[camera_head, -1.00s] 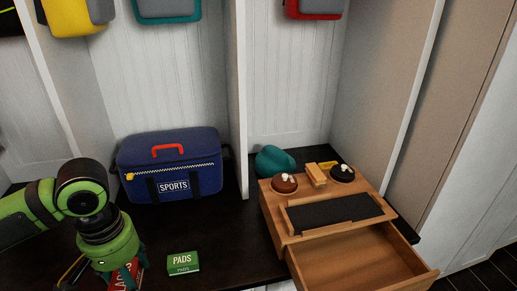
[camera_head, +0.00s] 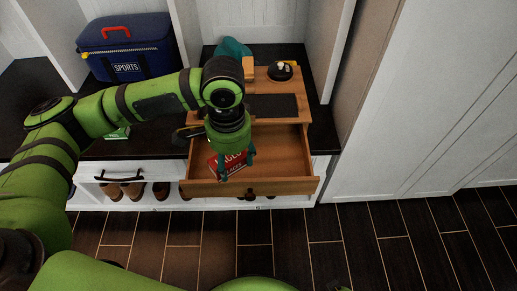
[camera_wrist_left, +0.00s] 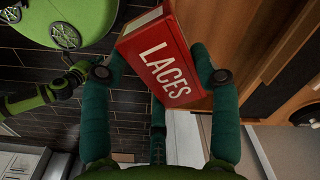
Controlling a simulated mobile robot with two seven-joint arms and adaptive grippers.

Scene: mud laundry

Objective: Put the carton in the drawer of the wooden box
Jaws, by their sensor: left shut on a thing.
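The red LACES carton (camera_head: 232,160) is between the fingers of my left gripper (camera_head: 236,165), which is shut on it. In the left wrist view the carton (camera_wrist_left: 162,57) is tilted between the teal fingers (camera_wrist_left: 160,75). The wooden box (camera_head: 289,85) stands on the dark bench with its drawer (camera_head: 290,150) pulled open toward me. The carton and gripper are over the open drawer in the head view. I cannot tell how far the carton is above the drawer floor. My arm hides part of the box and the drawer's left side. My right gripper does not show.
A green PADS carton (camera_head: 117,133) lies on the bench, partly behind my arm. A blue SPORTS bag (camera_head: 125,48) stands at the back left. A dark round bell-like item (camera_head: 281,71) sits on the box top. Shoes (camera_head: 132,190) stand below the bench.

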